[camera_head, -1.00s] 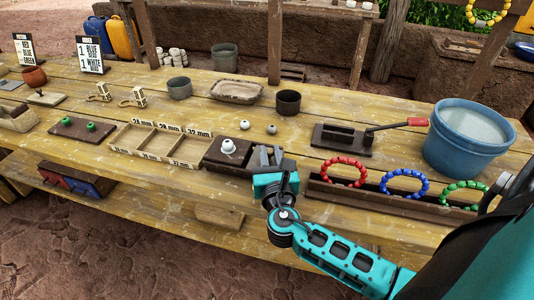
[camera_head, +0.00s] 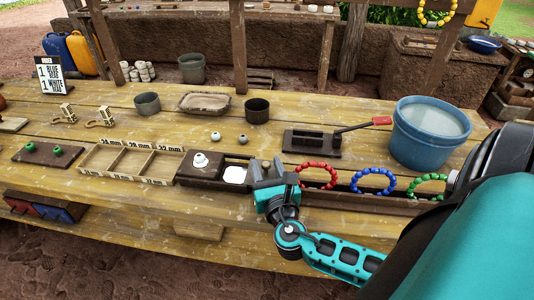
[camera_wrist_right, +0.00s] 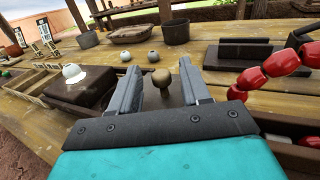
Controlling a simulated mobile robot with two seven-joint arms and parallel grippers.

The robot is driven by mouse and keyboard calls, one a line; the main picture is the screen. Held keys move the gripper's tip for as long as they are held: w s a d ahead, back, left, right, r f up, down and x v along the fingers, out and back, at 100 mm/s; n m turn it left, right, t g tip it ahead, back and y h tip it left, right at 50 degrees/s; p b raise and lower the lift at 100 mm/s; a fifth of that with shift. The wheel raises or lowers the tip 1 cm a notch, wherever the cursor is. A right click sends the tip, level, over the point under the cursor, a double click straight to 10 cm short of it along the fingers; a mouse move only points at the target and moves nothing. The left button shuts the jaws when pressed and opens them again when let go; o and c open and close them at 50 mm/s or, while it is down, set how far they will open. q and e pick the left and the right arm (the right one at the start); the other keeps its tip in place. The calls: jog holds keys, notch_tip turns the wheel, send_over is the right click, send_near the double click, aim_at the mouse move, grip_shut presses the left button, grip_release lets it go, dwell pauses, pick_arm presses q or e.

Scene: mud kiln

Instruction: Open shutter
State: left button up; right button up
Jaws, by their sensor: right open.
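A dark wooden box (camera_head: 206,181) with a white round knob (camera_head: 200,160) on top stands at the bench's front edge. Just right of the opening, a small brownish shutter knob (camera_head: 266,164) stands near my right gripper (camera_head: 267,172). In the right wrist view the shutter knob (camera_wrist_right: 160,78) is between the two open fingers (camera_wrist_right: 159,72), with gaps on both sides. The gripper hides much of the shutter plate. My left gripper is out of view.
Right of the gripper, a long dark tray (camera_head: 390,204) carries red (camera_head: 318,175), blue (camera_head: 373,181) and green bead rings. Behind are a dark block with a red-handled lever (camera_head: 312,141) and a blue bucket (camera_head: 430,132). A compartment tray (camera_head: 130,162) stands left. Two small balls lie behind the box.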

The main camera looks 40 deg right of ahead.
jog(key=v, duration=1.3)
jog(key=shift+b, duration=0.4)
